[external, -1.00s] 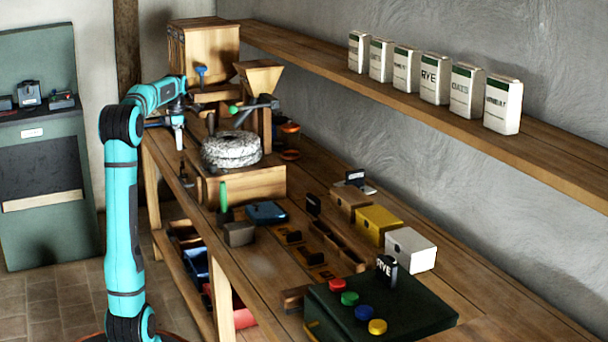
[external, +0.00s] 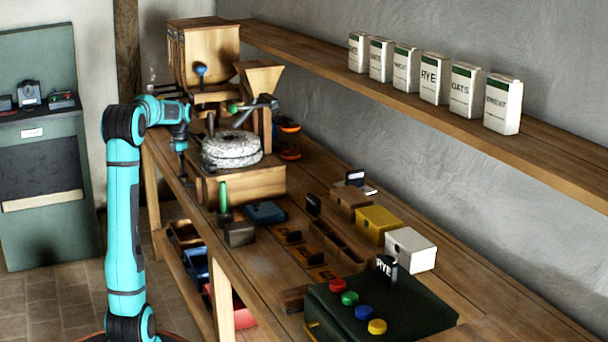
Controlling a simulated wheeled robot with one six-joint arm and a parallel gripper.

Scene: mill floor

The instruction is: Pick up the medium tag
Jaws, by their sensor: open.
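I cannot read which tag is the medium one. Several small dark tags lie in a row of wooden slots on the bench, among them a near one (external: 325,273), a middle one (external: 308,257) and a far one (external: 290,237). Another dark tag (external: 313,205) stands upright behind the row, and one with a pale label (external: 355,178) stands on the brown box. My gripper (external: 186,182) points down by the bench's left edge, left of the millstone and apart from all the tags. It is open; its fingers are small and dark here.
The millstone (external: 232,149) on its wooden base and the hopper (external: 260,82) stand beside my gripper. Coloured boxes, including a yellow one (external: 378,225), line the right.

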